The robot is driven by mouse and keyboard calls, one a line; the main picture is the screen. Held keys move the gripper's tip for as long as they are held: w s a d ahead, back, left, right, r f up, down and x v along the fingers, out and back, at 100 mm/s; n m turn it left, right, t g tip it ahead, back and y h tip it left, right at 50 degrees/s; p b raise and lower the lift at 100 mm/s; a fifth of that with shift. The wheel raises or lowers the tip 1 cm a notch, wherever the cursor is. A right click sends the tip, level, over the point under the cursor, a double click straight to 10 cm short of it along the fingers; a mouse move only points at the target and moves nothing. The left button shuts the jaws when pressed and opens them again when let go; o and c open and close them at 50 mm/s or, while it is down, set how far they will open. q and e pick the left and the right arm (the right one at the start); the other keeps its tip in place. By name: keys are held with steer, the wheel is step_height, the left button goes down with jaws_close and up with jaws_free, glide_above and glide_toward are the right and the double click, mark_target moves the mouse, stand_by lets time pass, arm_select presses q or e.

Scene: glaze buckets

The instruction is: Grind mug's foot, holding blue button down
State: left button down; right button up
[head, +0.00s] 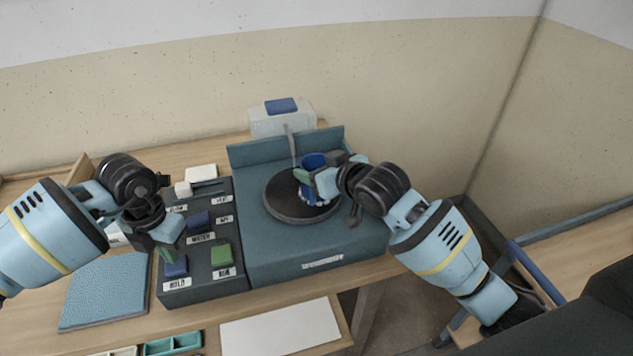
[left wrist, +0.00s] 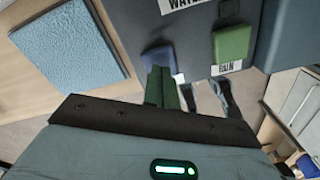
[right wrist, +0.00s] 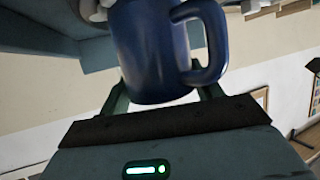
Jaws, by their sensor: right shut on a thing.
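The blue mug (head: 313,160) is at the dark round wheel (head: 285,207) of the teal grinder. My right gripper (head: 318,182) is shut on the mug; in the right wrist view the mug (right wrist: 150,50) sits between its fingers, handle to the right. Whether its foot touches the wheel is hard to tell. The blue button (head: 177,268), marked HOLD, is at the front left of the dark button box. My left gripper (head: 168,254) is shut and empty, its tips over this button (left wrist: 158,57). Contact is unclear.
The green RUN button (head: 222,253) is right of the blue one, and the dark blue WATER button (head: 199,221) is behind. A blue textured mat (head: 103,290) lies at the left. A clear container with a blue top (head: 282,118) stands behind the grinder.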

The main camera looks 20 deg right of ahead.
arm_select(q)
steer(key=shift+f, duration=1)
arm_select(e)
steer(key=shift+f, duration=0.1)
stand_by(0.3)
stand_by(0.9)
stand_by(1.3)
arm_select(q)
steer(key=shift+r, duration=0.15)
stand_by(0.7)
steer(key=shift+r, duration=3.45)
